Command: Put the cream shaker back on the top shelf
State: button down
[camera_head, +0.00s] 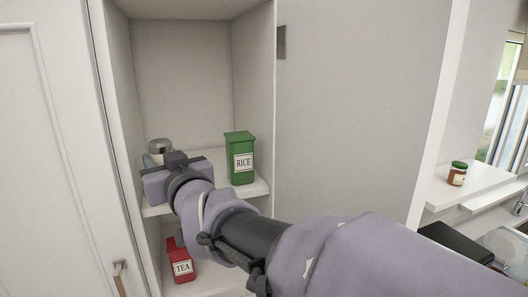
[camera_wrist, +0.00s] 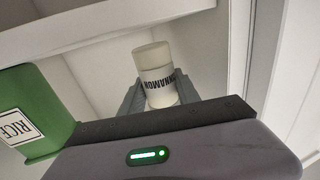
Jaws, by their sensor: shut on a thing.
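The cream shaker (camera_wrist: 155,72) has a pale lid and a dark-lettered label that seems to read CINNAMON. In the wrist view it sits between the two grey fingers of my gripper (camera_wrist: 159,95), which is shut on it. In the head view its greyish top (camera_head: 160,146) shows just behind my gripper (camera_head: 158,162), over the left part of the upper visible shelf (camera_head: 210,158). My wrist hides its lower part there, so I cannot tell whether its base touches the shelf.
A green RICE tin (camera_head: 240,158) stands on the same shelf, right of my gripper; it is close on the left in the wrist view (camera_wrist: 35,105). A red TEA tin (camera_head: 180,262) stands on the shelf below. Cabinet side walls bound the space. A jar (camera_head: 457,174) stands far right.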

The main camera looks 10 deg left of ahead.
jog(key=shift+w+f, duration=0.1)
jog(key=shift+f, duration=0.8)
jog(key=shift+f, duration=0.15)
jog(key=c, duration=0.9)
grip_release()
jog(key=shift+r, duration=0.35)
jog(key=b+v, duration=0.4)
jog(key=v, duration=0.8)
jog(key=shift+f, duration=0.1)
